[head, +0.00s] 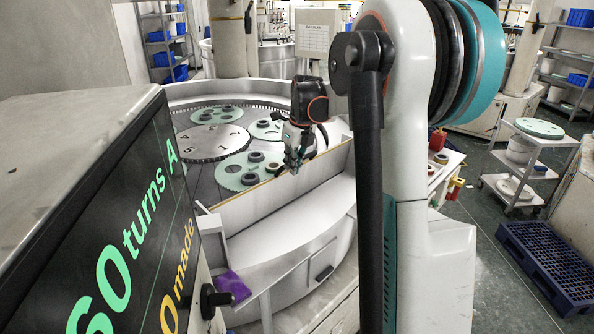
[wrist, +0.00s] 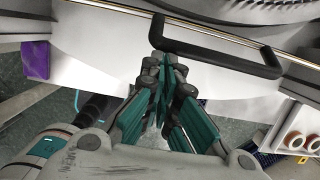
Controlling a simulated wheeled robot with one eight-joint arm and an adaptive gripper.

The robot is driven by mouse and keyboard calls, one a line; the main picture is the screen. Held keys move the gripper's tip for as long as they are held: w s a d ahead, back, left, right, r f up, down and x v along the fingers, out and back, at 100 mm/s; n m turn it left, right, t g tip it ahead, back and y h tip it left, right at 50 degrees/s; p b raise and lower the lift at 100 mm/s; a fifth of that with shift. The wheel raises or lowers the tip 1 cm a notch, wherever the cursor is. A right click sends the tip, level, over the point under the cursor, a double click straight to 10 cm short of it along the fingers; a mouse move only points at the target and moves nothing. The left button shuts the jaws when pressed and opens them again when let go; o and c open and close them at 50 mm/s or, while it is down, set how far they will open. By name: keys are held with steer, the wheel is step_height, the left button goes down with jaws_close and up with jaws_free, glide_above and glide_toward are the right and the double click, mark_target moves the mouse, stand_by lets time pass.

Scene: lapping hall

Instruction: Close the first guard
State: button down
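The guard is a pale panel (head: 285,192) with a yellowish top edge, standing upright along the front of the round lapping machine. In the wrist view its pale face (wrist: 95,50) carries a black bar handle (wrist: 215,55). My gripper (head: 291,168) is at the panel's top edge in the head view. In the wrist view its fingertips (wrist: 165,58) are close together just below the handle's left end. They look shut, with nothing visible between them. I cannot tell whether they touch the handle. The handle is hidden in the head view.
Toothed green discs (head: 250,170) and a numbered plate (head: 212,142) lie on the machine's table behind the guard. A display box (head: 85,190) fills the left. A purple piece (head: 232,285) hangs at the front. A trolley (head: 525,165) and blue pallet (head: 548,262) stand right.

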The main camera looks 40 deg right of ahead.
steer(key=shift+w+a+r+p, duration=0.1)
steer(key=shift+w+r, duration=0.15)
steer(key=shift+w, duration=0.6)
steer(key=shift+w+a+r+p, duration=0.1)
steer(key=shift+w+a+r, duration=0.1)
steer(key=shift+w, duration=0.7)
steer(key=shift+w+a+r+p, duration=0.1)
steer(key=shift+w+r, duration=0.15)
steer(key=shift+w, duration=0.6)
steer(key=shift+d, duration=0.1)
